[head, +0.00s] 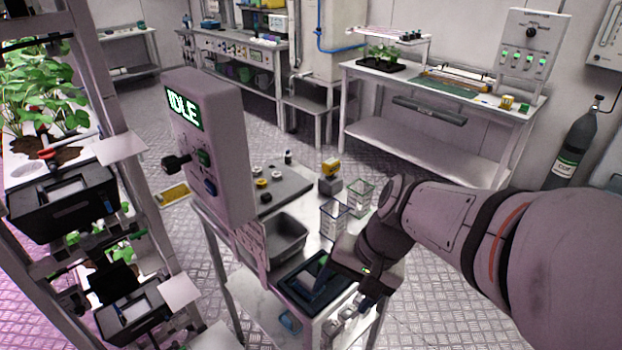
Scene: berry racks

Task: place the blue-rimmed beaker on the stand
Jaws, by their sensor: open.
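Two clear square-looking beakers stand side by side on the small bench (312,243). The blue-rimmed beaker (333,216) is the nearer left one, and a green-rimmed beaker (360,195) is behind it to the right. My gripper (345,284) is open, over the bench's near right corner, in front of the blue-rimmed beaker and apart from it. My wrist comes close to the beakers in the picture. A dark tray with a blue inside (297,287) lies left of my gripper, partly hidden by it. I cannot tell which thing is the stand.
A grey control box reading IDLE (205,145) rises at the bench's left. A grey basin (275,238), a dark plate with small round pieces (283,186) and a yellow-topped device (330,176) share the bench. A plant rack (75,170) is at left. Open floor lies behind.

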